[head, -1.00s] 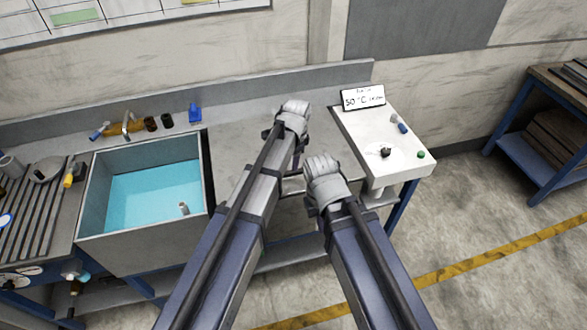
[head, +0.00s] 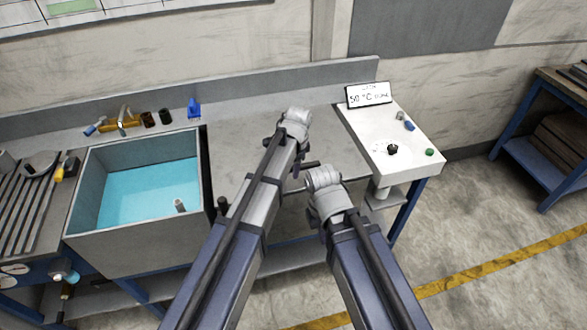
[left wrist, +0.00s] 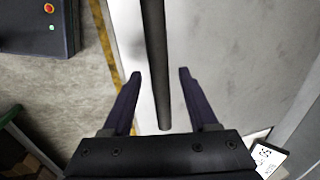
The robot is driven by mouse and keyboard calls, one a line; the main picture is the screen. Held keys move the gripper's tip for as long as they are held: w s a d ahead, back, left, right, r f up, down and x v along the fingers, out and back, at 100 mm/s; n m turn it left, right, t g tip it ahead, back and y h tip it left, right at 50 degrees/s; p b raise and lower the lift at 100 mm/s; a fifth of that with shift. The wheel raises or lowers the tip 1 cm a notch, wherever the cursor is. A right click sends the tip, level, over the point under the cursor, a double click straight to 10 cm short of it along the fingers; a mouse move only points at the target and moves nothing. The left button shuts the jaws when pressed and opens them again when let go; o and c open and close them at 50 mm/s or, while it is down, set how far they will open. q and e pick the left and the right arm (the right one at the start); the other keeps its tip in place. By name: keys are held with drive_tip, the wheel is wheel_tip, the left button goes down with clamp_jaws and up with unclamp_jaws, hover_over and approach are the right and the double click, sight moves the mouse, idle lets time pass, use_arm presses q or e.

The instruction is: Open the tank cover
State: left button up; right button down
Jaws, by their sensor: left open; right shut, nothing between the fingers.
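The tank cover (head: 240,150) looks to be the flat grey panel right of the open blue basin; it lies flat. In the left wrist view the grey panel (left wrist: 240,55) carries a long dark bar handle (left wrist: 155,60) near its bright edge. My left gripper (left wrist: 160,75) is open, with one finger on each side of the bar's line; I cannot tell whether they touch it. In the head view my left gripper (head: 302,167) is over the panel's front part. My right gripper (head: 323,180) is lower, near the front edge; its fingers are mostly hidden.
The open basin (head: 72,205) with blue liquid is at left. A white control unit (head: 412,160) with a 50 °C display (head: 368,94) and a black knob (head: 392,149) stands at right. A blue-framed shelf (head: 540,165) is far right. Floor is free at lower right.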

use_arm(q)
drive_tip(key=shift+c, duration=0.3)
clamp_jaws()
idle(1.1)
